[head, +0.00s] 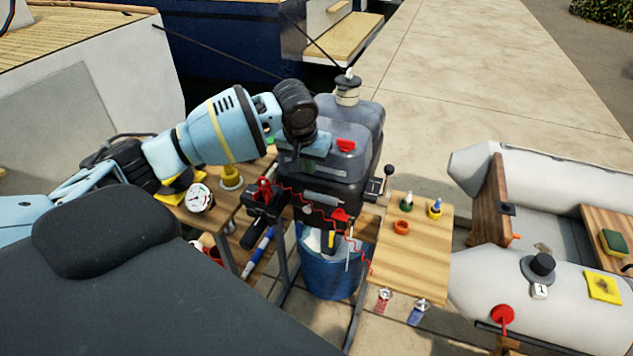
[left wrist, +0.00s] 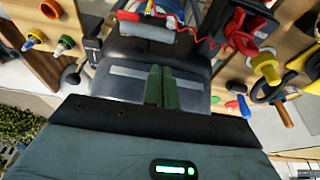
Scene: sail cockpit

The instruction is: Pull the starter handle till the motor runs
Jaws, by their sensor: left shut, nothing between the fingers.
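The outboard motor (head: 315,185) has a dark grey cowl over a black lower part. A red grip (head: 345,146) shows on the cowl and another red piece (head: 340,214) lower on the front; I cannot tell for sure which is the starter handle. In the left wrist view a red-ended bar (left wrist: 148,21) lies beyond the black lower part. My left gripper (head: 316,150) is at the cowl, left of the upper red grip. Its green fingers (left wrist: 160,87) are together and empty, over the grey cowl. Whether they touch it is unclear. My right gripper is out of view.
A red coiled cord (head: 310,206) runs across the motor's front. A gauge (head: 200,197) sits on the left wooden board. Small fittings stand on the right board (head: 425,262). A blue bucket (head: 333,277) is below. A grey dinghy (head: 510,277) lies right.

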